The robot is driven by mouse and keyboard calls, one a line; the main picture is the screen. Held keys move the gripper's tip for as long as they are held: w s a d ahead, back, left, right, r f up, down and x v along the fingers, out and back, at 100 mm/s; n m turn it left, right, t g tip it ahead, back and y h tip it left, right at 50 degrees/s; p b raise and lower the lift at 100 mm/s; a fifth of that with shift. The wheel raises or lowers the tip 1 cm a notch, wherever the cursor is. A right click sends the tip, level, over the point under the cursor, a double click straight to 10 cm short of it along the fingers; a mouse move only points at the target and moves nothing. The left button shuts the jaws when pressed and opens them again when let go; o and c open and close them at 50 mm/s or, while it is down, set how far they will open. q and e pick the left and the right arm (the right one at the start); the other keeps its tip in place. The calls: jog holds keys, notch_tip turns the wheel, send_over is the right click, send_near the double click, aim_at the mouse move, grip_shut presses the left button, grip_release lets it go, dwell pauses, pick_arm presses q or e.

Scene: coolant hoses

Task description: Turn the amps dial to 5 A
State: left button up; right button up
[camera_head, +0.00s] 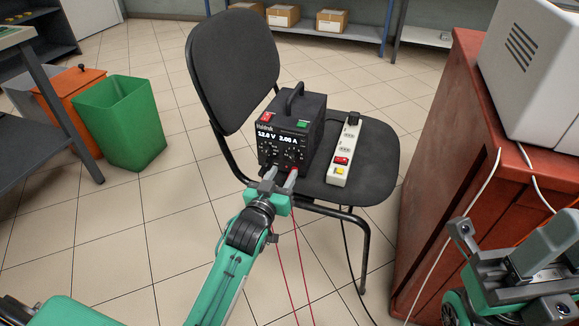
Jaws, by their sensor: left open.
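A black power supply (290,128) with a top handle stands on the seat of a black chair. Its lit display (278,138) shows a volts figure of about 12.0 V on the left and an amps figure on the right, too small to read surely. Below are small dark dials with pale marks; the amps dial (296,153) seems to be on the right, its setting unreadable. My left gripper (281,177) is open just in front of the panel's lower edge, below the dials, with nothing seen between its fingers. My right gripper (478,238) is at the lower right, its jaws unclear.
A white power strip (345,153) with red and yellow switches lies on the chair seat (374,163) beside the supply. Red leads (283,262) hang in front of the chair. A red cabinet (440,165) with a white machine (530,70) stands right. Green bin (120,122) at left.

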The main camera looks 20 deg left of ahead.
aim_at(292, 159)
pick_arm(q)
jog(key=shift+w+d+b, duration=0.2)
jog(key=shift+w+b, duration=0.65)
jog(key=shift+w, duration=1.85)
grip_shut()
